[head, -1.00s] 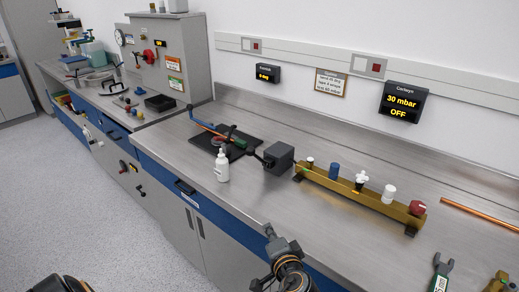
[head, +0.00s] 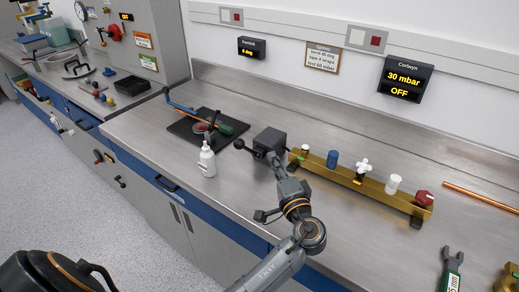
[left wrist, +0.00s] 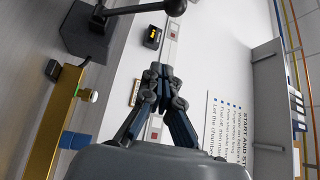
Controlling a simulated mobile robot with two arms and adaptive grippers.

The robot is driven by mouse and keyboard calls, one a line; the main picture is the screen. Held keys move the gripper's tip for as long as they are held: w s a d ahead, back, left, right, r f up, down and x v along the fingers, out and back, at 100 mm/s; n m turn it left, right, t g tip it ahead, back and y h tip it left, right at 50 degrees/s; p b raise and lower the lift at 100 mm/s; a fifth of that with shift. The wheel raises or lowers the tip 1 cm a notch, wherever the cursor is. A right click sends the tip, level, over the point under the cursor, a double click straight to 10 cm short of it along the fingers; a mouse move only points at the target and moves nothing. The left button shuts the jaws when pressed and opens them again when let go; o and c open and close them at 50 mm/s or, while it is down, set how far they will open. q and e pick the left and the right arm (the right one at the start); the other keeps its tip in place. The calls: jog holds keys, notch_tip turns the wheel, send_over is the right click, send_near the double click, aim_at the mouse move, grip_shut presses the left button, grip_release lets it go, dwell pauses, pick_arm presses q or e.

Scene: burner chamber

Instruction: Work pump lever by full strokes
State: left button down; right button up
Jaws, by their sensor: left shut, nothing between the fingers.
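The pump appears to be a dark grey block (head: 270,140) on the bench, left of the brass manifold. Its black lever with a ball knob (head: 239,143) points left in the head view. In the left wrist view the block (left wrist: 85,32) is at the upper left, and the lever's rod (left wrist: 135,9) runs right to the knob (left wrist: 175,6) at the top edge. My left gripper (head: 273,160) is in front of the block, its tips partly hard to separate from it. In the left wrist view the gripper (left wrist: 161,72) is shut, empty and apart from the knob. My right gripper is out of view.
The brass manifold (head: 340,174) with several valves is right of the block. A white bottle (head: 207,160) and a black mat (head: 187,129) with tools are to the left. A display (head: 403,78) reads 30 mbar, OFF. The bench's middle front is clear.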

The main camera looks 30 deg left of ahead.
aim_at(247, 149)
pick_arm(q)
jog(key=r+p+x, duration=0.1)
jog(key=p+x, duration=0.3)
jog(key=x, duration=0.6)
jog(key=s, duration=0.1)
jog(key=s+a+f+p, duration=0.1)
jog(key=s+p, duration=0.1)
jog(key=s, duration=0.1)
jog(key=shift+a+f, duration=0.2)
jog(key=shift+f, duration=0.15)
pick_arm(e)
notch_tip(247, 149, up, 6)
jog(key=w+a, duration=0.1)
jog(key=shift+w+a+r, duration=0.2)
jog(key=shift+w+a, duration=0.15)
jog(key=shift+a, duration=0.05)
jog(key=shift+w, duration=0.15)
